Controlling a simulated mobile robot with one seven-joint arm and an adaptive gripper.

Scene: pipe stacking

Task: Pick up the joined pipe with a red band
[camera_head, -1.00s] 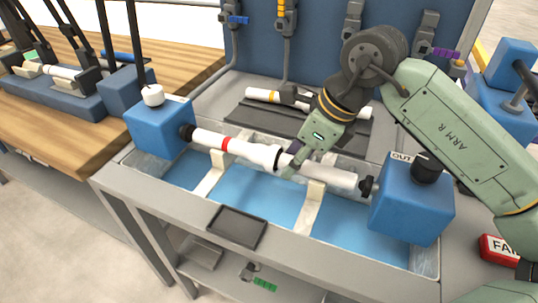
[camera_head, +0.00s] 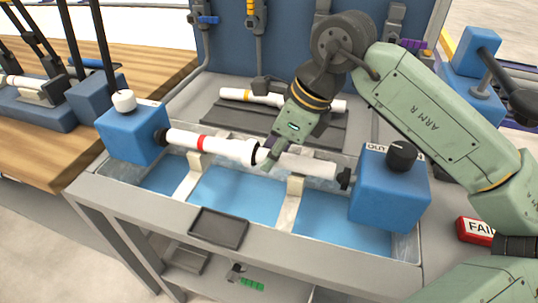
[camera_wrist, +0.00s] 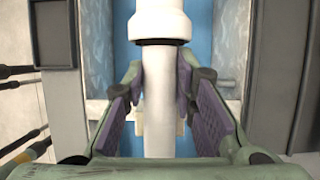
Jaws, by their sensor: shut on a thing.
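The joined pipe with a red band (camera_head: 228,149) is white, with a wider socket and a dark ring near its middle. It spans between two blue blocks above a water-filled trough. In the head view my gripper (camera_head: 268,157) is on the pipe just right of the socket. In the wrist view the fingers of my gripper (camera_wrist: 161,88) lie along both sides of the narrower pipe section (camera_wrist: 159,120), just below the dark ring, shut on it. The pipe's ends still meet the dark fittings on the blocks, as far as I can tell.
The left blue block (camera_head: 131,135) and right blue block (camera_head: 388,195) flank the trough (camera_head: 235,193). Cream supports (camera_head: 293,203) cross it under the pipe. A small dark tray (camera_head: 218,228) sits in front.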

